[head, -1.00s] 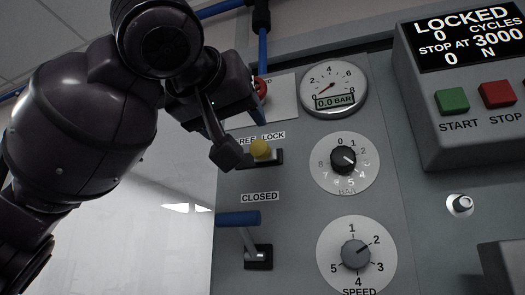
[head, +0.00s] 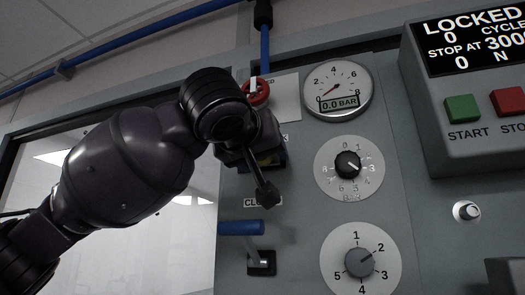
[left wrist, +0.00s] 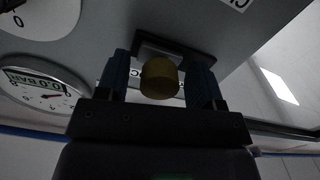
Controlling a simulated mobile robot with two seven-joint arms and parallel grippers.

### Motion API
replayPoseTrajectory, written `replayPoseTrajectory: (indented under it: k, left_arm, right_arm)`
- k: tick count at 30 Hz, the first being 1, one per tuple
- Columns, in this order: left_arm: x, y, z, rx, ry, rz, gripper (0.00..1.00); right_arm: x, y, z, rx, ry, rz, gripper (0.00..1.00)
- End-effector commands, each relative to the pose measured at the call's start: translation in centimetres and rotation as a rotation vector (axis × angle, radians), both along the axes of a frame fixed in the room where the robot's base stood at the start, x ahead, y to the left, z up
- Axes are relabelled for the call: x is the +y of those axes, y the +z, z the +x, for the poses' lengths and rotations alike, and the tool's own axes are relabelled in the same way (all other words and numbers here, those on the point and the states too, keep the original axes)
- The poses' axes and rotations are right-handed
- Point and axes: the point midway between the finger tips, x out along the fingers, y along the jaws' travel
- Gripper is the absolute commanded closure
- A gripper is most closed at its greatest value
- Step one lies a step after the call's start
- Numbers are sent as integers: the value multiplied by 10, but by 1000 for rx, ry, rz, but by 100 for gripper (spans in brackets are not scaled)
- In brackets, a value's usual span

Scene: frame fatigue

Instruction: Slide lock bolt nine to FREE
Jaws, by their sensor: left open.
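The lock bolt's yellow knob (left wrist: 160,78) stands out from a dark slotted plate (left wrist: 175,47) on the grey panel. In the left wrist view it lies between the two spread fingers of my left gripper (left wrist: 159,80), with a gap on each side. The FREE / LOCK label is almost wholly hidden by the gripper. The display (head: 475,40) reads LOCKED. My right gripper is not in view.
Below the bolt is a blue-handled lever (head: 241,228), its CLOSED label partly covered. To the right are a pressure gauge (head: 337,90) at 0.0 bar, a BAR dial (head: 348,165) and a speed dial (head: 360,263).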

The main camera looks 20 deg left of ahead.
Motion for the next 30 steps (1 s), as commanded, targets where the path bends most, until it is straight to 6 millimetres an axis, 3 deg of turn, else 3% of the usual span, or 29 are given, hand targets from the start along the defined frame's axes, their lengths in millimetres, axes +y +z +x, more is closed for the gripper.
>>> replayPoseTrajectory:
  k: [5, 17, 22, 30]
  left_arm:
    - [0, 0, 0, 0, 0, 0, 39]
    - [0, 0, 0, 0, 0, 0, 100]
    - [5, -1, 0, 0, 1, -2, 100]
    - [37, -1, 1, -1, 1, -3, 100]
  right_arm:
    - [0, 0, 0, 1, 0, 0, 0]
    - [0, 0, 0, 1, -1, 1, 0]
    - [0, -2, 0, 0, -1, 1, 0]
    - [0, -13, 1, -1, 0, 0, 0]
